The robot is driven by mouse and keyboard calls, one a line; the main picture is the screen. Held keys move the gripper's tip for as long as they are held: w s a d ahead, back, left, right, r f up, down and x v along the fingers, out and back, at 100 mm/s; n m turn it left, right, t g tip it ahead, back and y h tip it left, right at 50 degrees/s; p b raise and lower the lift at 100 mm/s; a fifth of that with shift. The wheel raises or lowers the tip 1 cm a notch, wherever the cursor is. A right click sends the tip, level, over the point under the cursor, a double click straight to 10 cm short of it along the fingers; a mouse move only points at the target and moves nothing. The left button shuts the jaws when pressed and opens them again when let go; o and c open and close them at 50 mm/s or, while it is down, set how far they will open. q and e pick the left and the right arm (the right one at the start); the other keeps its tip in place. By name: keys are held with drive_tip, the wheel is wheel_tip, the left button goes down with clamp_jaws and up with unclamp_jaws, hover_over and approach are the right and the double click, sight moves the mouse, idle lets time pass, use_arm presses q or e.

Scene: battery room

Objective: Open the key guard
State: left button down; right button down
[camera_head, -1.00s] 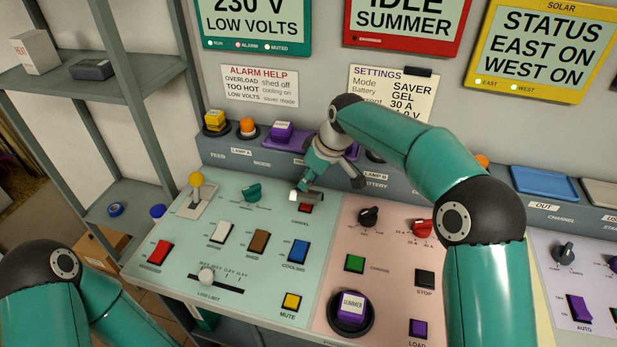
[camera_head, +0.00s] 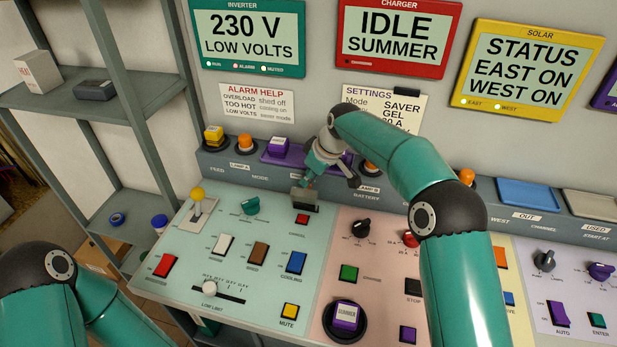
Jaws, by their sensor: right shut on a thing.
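The key guard (camera_head: 305,199), a small grey flap, stands tilted up behind the red cancel button (camera_head: 302,219) on the pale green panel. The red button shows uncovered in front of it. My right gripper (camera_head: 307,184) reaches down from behind the panel's back edge and is shut on the guard at its upper side. The fingertips are small in this view and partly merge with the flap. My left arm (camera_head: 50,290) shows at the lower left, but its gripper is out of the picture.
Around the guard are a teal knob (camera_head: 250,206), a yellow-topped lever (camera_head: 198,196) and a blue cooling switch (camera_head: 296,262). A raised ledge (camera_head: 225,166) with lamps and purple parts runs behind. My right forearm covers part of the pink panel (camera_head: 375,284).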

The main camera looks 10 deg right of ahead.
drive_tip(key=shift+s+d+f, duration=0.1)
drive_tip(key=shift+s+f, duration=0.05)
drive_tip(key=shift+f, duration=0.35)
drive_tip(key=shift+s+d+f, duration=0.1)
drive_tip(key=shift+s+f, duration=0.05)
drive_tip(key=shift+f, duration=0.3)
drive_tip(key=c, duration=1)
unclamp_jaws()
drive_tip(key=shift+g, duration=0.3)
drive_tip(key=shift+d+r, duration=0.1)
drive_tip(key=shift+r, duration=0.45)
drive_tip(key=v, duration=0.7)
drive_tip(key=shift+a+r, duration=0.2)
drive_tip(key=shift+r, duration=0.1)
